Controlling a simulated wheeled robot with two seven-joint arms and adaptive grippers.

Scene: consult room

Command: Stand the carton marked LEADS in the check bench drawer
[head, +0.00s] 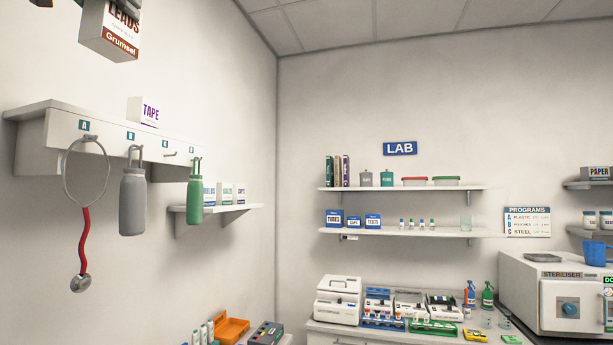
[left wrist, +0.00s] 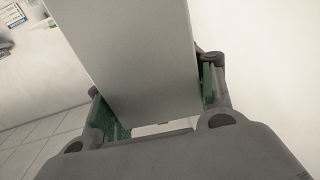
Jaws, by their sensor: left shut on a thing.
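The carton marked LEADS (head: 110,34) is at the top left of the head view, held high in front of the left wall. It is white with a brown band reading Grumsel, and it is slightly tilted and cut off by the top edge. My left gripper (head: 128,5) is shut on it, only partly in the picture. In the left wrist view the carton's plain pale side (left wrist: 135,60) stands between the two green-padded fingers of the gripper (left wrist: 160,112). The check bench drawer is not in clear view. My right gripper is not in view.
A wall rack (head: 100,135) with hooks holds a stethoscope (head: 85,220), a grey bottle (head: 132,205) and a green bottle (head: 195,208). A TAPE carton (head: 143,111) stands on top. A counter (head: 400,334) with devices and a steriliser (head: 560,300) is at the right.

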